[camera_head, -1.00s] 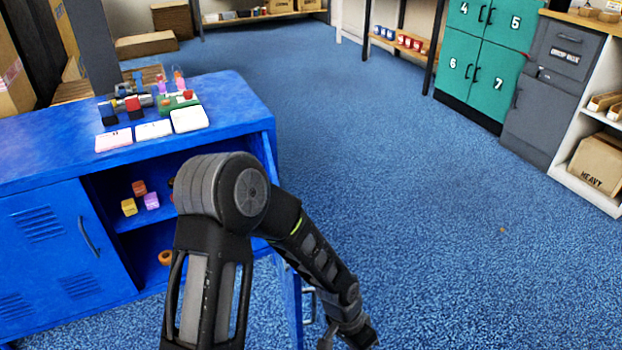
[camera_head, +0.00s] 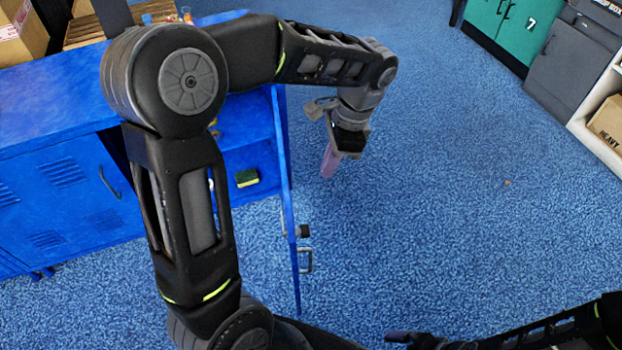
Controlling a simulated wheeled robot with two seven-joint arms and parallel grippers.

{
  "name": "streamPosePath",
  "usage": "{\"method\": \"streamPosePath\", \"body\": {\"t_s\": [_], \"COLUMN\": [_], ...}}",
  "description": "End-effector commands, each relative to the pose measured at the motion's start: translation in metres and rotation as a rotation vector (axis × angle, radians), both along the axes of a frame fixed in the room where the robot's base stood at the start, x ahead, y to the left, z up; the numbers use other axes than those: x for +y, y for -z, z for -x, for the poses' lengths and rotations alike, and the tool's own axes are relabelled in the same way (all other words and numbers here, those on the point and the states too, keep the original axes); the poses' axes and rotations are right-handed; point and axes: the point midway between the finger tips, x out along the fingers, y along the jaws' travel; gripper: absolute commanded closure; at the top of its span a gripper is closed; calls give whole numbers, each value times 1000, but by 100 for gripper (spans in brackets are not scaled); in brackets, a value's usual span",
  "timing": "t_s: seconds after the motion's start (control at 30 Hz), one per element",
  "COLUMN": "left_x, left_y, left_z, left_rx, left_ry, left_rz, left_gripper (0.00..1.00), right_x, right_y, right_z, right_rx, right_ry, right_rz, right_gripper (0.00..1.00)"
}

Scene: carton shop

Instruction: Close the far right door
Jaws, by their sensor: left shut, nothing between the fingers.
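The blue cabinet (camera_head: 48,110) stands at the left. Its right door (camera_head: 289,205) is swung open and seen nearly edge-on, with a metal handle (camera_head: 306,262) on its right face. My left gripper (camera_head: 328,170) is shut and empty, hanging to the right of the door, on its outer side. A gap of blue floor shows between the fingers and the door. My left arm passes over the cabinet and hides part of its top and opening.
A closed cabinet door (camera_head: 62,205) is at the left. A yellow and dark green block (camera_head: 246,178) lies inside the open compartment. Teal lockers (camera_head: 508,25) and a grey cabinet (camera_head: 570,65) stand at the far right.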

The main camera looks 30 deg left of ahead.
Motion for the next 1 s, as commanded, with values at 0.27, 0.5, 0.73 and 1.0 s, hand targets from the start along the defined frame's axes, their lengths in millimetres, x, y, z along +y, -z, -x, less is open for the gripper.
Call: {"method": "streamPosePath", "body": {"t_s": [0.27,0.5,0.73,1.0], "left_x": [6,15,35,47], "left_y": [34,81,94,94], "left_z": [6,14,32,43], "left_rx": [3,5,0,1], "left_ry": [-2,-2,-5,-1], "left_rz": [0,-1,0,0], "left_gripper": [100,100,100,100], "right_x": [0,0,0,0], "right_y": [7,15,16,16], "right_z": [0,-1,-1,0], "right_rx": [-1,-1,-1,-1], "right_ry": [0,0,0,0], "right_rz": [0,0,0,0], "right_gripper": [0,0,0,0]}}
